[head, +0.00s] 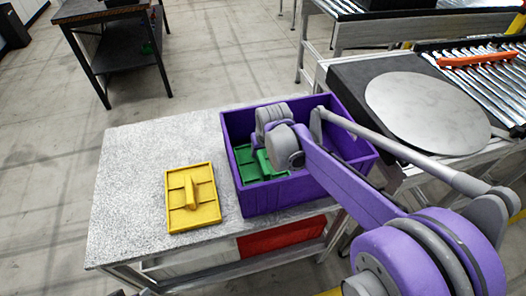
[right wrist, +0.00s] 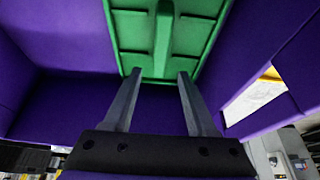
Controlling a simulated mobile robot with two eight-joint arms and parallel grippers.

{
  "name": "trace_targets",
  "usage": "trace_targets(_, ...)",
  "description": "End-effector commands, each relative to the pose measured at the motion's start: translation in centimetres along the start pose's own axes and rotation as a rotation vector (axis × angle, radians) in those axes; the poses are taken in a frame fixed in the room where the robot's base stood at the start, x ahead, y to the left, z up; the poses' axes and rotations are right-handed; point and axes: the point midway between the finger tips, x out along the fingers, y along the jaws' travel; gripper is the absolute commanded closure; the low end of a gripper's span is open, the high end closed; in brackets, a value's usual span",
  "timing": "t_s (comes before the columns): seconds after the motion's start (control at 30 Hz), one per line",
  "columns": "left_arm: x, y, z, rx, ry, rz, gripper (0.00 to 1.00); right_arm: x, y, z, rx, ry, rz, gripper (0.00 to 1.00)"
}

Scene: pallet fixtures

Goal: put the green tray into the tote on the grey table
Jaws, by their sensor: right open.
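The purple tote (head: 275,196) stands on the grey table (head: 120,185). The green tray (head: 247,168) is inside the tote, partly hidden by my right arm in the head view. In the right wrist view the green tray (right wrist: 133,38) fills the top middle, with a raised rib along its centre. My right gripper (right wrist: 159,76) reaches into the tote, its two fingers apart on either side of the rib's near end, and holds nothing. In the head view its fingers are hidden behind the wrist. My left gripper is not in view.
A yellow tray (head: 180,203) lies on the grey table left of the tote. Behind on the right are a round grey disc (head: 428,112) and a roller conveyor with an orange bar (head: 480,58). The table's left part is clear.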

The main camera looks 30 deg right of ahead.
Motion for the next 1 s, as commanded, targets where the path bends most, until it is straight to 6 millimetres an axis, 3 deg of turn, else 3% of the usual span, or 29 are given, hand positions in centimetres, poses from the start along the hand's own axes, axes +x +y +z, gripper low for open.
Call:
trace_targets(0.3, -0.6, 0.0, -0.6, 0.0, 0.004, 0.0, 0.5, -7.2, 0.0, 0.1, 0.0, 0.0, 0.0, 0.43)
trace_targets(0.5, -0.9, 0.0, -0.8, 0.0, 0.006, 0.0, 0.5, -10.3, 0.0, 0.1, 0.0, 0.0, 0.0, 0.43)
trace_targets(0.7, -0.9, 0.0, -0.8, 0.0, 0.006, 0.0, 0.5, -11.4, 0.0, 0.1, 0.0, 0.0, 0.0, 0.43)
trace_targets(1.0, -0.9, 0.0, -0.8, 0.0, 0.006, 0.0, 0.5, -11.4, 0.0, 0.1, 0.0, 0.0, 0.0, 0.43)
